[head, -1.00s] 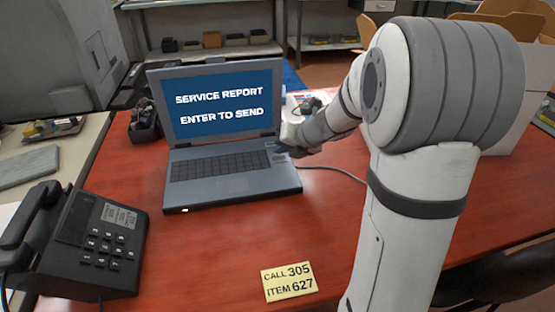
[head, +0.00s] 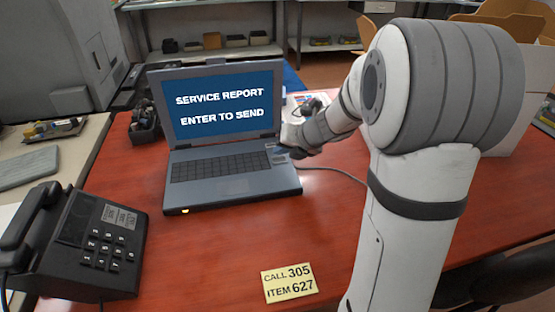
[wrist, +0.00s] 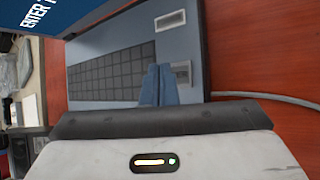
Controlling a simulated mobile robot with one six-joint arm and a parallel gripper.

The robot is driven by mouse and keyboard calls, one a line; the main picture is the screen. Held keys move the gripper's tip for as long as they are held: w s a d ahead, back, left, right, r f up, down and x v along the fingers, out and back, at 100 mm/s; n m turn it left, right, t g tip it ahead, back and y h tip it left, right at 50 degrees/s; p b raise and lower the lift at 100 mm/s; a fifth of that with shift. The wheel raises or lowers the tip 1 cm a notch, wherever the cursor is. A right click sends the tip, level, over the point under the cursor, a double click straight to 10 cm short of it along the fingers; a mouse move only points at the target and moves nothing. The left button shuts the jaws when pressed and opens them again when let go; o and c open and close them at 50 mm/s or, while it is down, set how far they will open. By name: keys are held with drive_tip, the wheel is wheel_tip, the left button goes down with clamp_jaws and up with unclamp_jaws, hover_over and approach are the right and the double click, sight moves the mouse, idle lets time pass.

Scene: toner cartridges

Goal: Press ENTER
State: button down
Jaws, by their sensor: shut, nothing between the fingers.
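An open grey laptop (head: 232,192) stands on the red desk. Its blue screen (head: 218,104) reads "SERVICE REPORT" and "ENTER TO SEND". The dark keyboard (head: 220,166) also shows in the wrist view (wrist: 112,78). My gripper (wrist: 158,70) is shut and empty, its bluish fingers over the right end of the keyboard. A small light-framed panel (wrist: 181,73) lies just right of the fingertips. I cannot tell whether the fingertips touch the laptop.
A black desk phone (head: 92,240) stands at the front left. A yellow note (head: 289,283) reads "CALL 305 ITEM 627". A dark holder (head: 145,126) stands left of the screen. A cable (head: 340,172) runs right from the laptop. The desk front is mostly clear.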

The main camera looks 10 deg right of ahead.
sight(282, 161)
idle(0.7)
drive_tip(key=shift+f, duration=0.45)
drive_tip(key=shift+f+b, duration=0.3)
drive_tip(key=shift+f, duration=0.05)
idle(0.4)
drive_tip(key=shift+r, duration=0.1)
drive_tip(key=shift+r+p, duration=0.7)
drive_tip(key=shift+p, duration=0.25)
wheel_tip(282, 161, up, 5)
drive_tip(key=p, duration=0.5)
drive_tip(key=shift+r+p, duration=0.1)
drive_tip(key=shift+p, duration=0.2)
